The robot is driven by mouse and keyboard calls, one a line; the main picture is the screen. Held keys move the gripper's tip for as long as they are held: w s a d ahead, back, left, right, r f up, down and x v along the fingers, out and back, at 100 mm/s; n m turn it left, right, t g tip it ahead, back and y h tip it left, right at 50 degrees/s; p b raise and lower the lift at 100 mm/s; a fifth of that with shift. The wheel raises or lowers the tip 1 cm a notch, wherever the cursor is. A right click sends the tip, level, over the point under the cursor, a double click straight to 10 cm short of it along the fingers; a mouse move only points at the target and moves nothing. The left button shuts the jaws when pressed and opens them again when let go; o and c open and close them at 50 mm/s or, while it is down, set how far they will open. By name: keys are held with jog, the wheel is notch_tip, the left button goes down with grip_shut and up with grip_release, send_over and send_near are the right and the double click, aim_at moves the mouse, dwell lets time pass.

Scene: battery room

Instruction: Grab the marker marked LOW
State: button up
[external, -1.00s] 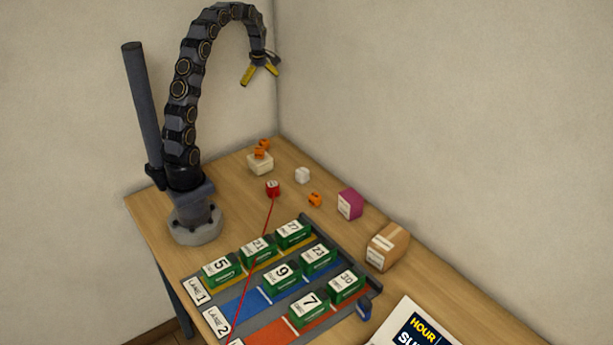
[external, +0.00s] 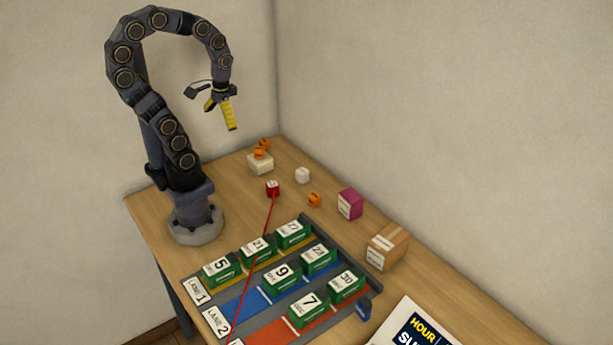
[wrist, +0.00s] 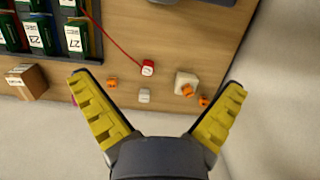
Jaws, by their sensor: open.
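I cannot read the word LOW on any object, so I cannot tell which one is the marker. A small red cube (external: 272,187) with a pale label stands on the table with a red line running from it; it also shows in the wrist view (wrist: 148,67). Nearby are a small white cube (external: 302,175), also in the wrist view (wrist: 144,95), and a small orange piece (external: 314,199). My gripper (external: 220,118) is open and empty, high above the table. In the wrist view my gripper's yellow fingers (wrist: 158,82) are spread wide, with these small objects in the picture between them.
A cream block (external: 261,164) with orange pieces stands near the back corner. A magenta box (external: 350,204) and a cardboard box (external: 387,247) stand along the wall. Green numbered boxes (external: 282,275) fill coloured lanes at the front. Walls close off the back and right.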

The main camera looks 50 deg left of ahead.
jog(key=shift+s+d+f+m, duration=0.15)
jog(key=shift+s+m, duration=0.15)
jog(key=shift+s, duration=0.3)
jog(key=c, duration=0.6)
jog(key=shift+o, duration=0.2)
